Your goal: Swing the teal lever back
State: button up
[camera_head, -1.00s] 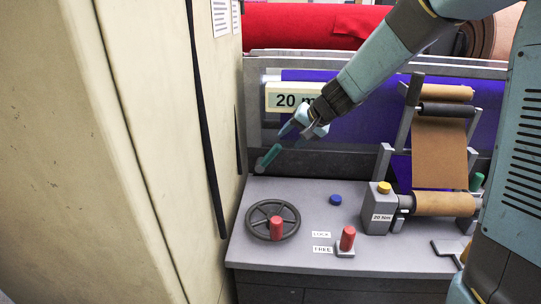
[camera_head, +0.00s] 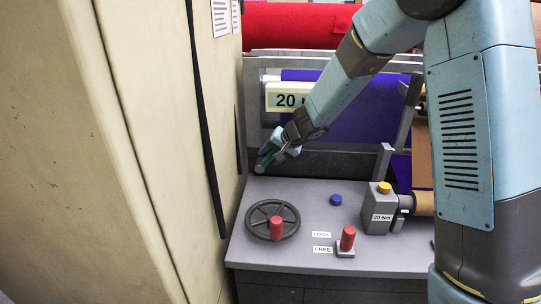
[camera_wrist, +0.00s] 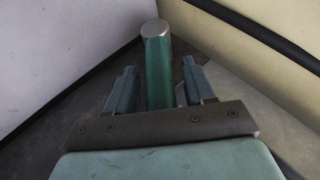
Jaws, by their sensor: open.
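The teal lever (camera_head: 265,157) stands tilted at the back left corner of the grey bench, close to the cream cabinet. In the wrist view the teal lever (camera_wrist: 158,70) is a green bar with a grey round end. My gripper (camera_head: 274,153) is at the lever. In the wrist view my gripper (camera_wrist: 157,88) is open, with one blue finger on each side of the lever and a visible gap to each. The lower part of the lever is hidden by my gripper.
A cream cabinet (camera_head: 110,150) rises close on the left. On the bench (camera_head: 310,195) are a handwheel (camera_head: 255,229) with a red knob, a red lever (camera_head: 347,239), a blue button (camera_head: 335,200) and a grey block (camera_head: 378,212) with a yellow knob. A 20 m sign (camera_head: 291,98) is behind.

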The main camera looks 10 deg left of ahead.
jog(key=shift+f, duration=0.1)
jog(key=shift+c, duration=0.3)
grip_shut()
dwell(0.4)
